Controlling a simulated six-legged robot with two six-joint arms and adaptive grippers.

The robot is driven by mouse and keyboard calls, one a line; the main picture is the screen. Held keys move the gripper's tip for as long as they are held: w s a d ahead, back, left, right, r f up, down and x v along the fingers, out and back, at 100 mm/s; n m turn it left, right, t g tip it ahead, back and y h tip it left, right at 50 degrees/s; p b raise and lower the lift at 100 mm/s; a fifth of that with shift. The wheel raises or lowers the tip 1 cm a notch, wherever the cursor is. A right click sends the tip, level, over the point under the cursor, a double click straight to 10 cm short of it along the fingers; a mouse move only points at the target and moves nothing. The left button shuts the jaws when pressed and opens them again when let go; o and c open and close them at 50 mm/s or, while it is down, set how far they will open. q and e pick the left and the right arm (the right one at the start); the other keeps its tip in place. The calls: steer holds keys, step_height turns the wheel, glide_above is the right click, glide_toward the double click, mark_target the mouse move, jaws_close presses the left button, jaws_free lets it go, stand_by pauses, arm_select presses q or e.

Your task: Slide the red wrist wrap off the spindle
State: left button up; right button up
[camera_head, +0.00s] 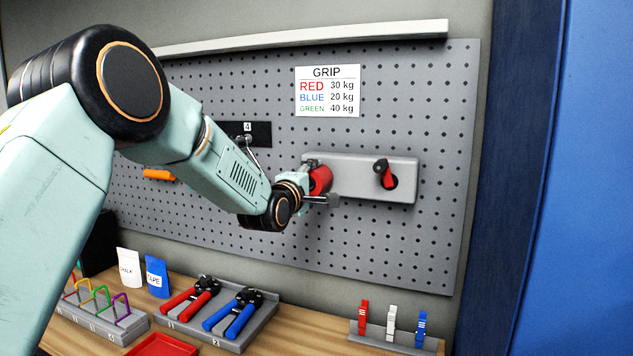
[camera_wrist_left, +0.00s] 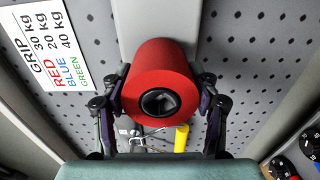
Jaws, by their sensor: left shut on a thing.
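The red wrist wrap (camera_head: 321,179) is a thick red roll at the left end of a grey wall bracket (camera_head: 350,170). My left gripper (camera_head: 315,183) is shut on it. In the left wrist view the wrap (camera_wrist_left: 160,72) faces me end-on, with a dark ringed hole in its centre. The fingers of my left gripper (camera_wrist_left: 163,92) lie against its two sides. I cannot make out the spindle clearly; something greyish shows inside the hole. The wrap appears to be still against the bracket. My right gripper is not in view.
A black fitting with a red lever (camera_head: 385,174) sits on the bracket's right part. The pegboard (camera_head: 430,120) stands behind. Below, a wooden bench (camera_head: 310,325) holds hand grips (camera_head: 235,310), a red tray (camera_head: 162,345) and a rack of clips (camera_head: 392,340).

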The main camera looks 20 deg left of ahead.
arm_select(q)
steer(key=shift+c, duration=1.3)
steer(key=s, duration=0.9)
steer(key=shift+s+d+b, duration=0.2)
steer(key=shift+s+b, duration=0.15)
steer(key=shift+s, duration=0.05)
